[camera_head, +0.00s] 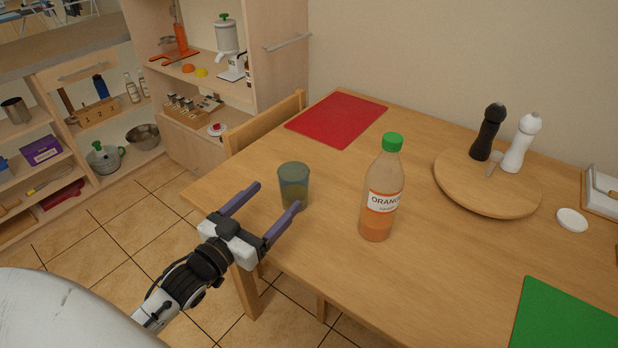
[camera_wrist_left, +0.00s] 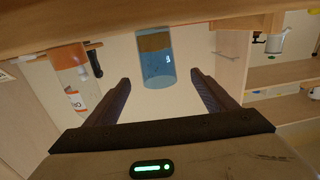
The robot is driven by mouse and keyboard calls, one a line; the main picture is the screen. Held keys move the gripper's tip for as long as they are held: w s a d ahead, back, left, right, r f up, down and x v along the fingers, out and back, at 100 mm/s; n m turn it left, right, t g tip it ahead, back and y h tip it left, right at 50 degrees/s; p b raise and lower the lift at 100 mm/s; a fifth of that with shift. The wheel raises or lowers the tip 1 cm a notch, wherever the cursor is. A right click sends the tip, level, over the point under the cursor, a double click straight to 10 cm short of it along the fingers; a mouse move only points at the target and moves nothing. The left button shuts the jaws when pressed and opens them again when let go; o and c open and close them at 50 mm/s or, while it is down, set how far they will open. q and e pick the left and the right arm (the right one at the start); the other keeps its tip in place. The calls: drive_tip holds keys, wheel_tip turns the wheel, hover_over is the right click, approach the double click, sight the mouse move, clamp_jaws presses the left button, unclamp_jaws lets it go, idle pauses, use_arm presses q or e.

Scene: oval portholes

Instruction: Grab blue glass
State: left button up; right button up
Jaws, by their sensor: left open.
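The blue glass (camera_head: 294,185) stands upright on the wooden table (camera_head: 330,190) near its left edge. My left gripper (camera_head: 273,203) is open, its two purple fingers apart and pointing toward the glass from the table's corner. In the left wrist view, which appears upside down, the blue glass (camera_wrist_left: 156,60) shows between and beyond the open fingertips (camera_wrist_left: 160,82). Nothing is between the fingers that I can see gripped. My right gripper is not in view.
An orange juice bottle (camera_head: 383,190) with a green cap stands right of the glass. A red mat (camera_head: 338,118) lies behind, a green mat (camera_head: 565,318) at front right. A round board (camera_head: 487,190) holds black and white mills. A chair (camera_head: 265,125) stands at the table's left side.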

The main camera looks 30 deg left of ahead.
sight(285, 189)
use_arm(q)
drive_tip(key=w, duration=0.3)
drive_tip(key=shift+r, duration=0.3)
drive_tip(key=shift+w+f, duration=0.1)
drive_tip(key=shift+w, duration=0.1)
drive_tip(key=w, duration=0.4)
drive_tip(key=shift+w+d+f, duration=0.15)
drive_tip(key=shift+d, duration=0.1)
drive_tip(key=shift+w, duration=0.45)
drive_tip(key=c, duration=1.4)
drive_tip(key=shift+o, duration=0.2)
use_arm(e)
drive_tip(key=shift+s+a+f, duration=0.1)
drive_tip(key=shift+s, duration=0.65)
